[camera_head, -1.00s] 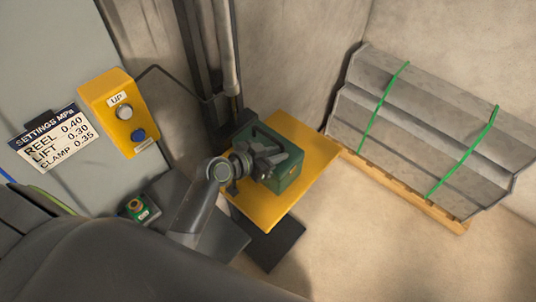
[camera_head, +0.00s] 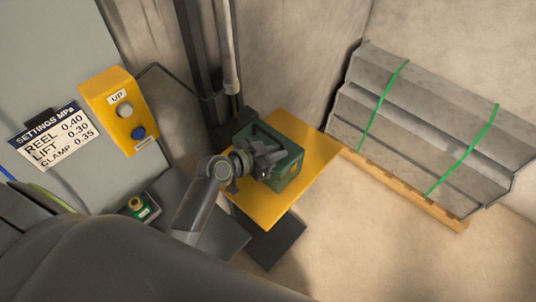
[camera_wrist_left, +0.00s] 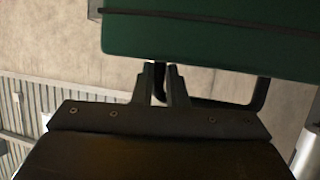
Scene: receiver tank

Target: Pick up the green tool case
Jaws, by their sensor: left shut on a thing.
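The green tool case (camera_head: 291,172) is over the yellow platform (camera_head: 318,152) in the head view. I cannot tell whether its underside touches the platform. My left gripper (camera_head: 266,163) reaches over the case from the left and hides part of its top. In the left wrist view the dark green case (camera_wrist_left: 215,40) fills the top. My left gripper's fingers (camera_wrist_left: 160,84) are close together on the case's dark handle (camera_wrist_left: 250,102), part of which shows to their right. My right gripper is in neither view.
A yellow control box (camera_head: 119,112) with an UP button and a settings sign (camera_head: 50,137) are on the left. A dark mast (camera_head: 200,70) stands behind the platform. Grey strapped sheets (camera_head: 430,120) lie on a pallet (camera_head: 405,187) at right. The floor in front of the pallet is clear.

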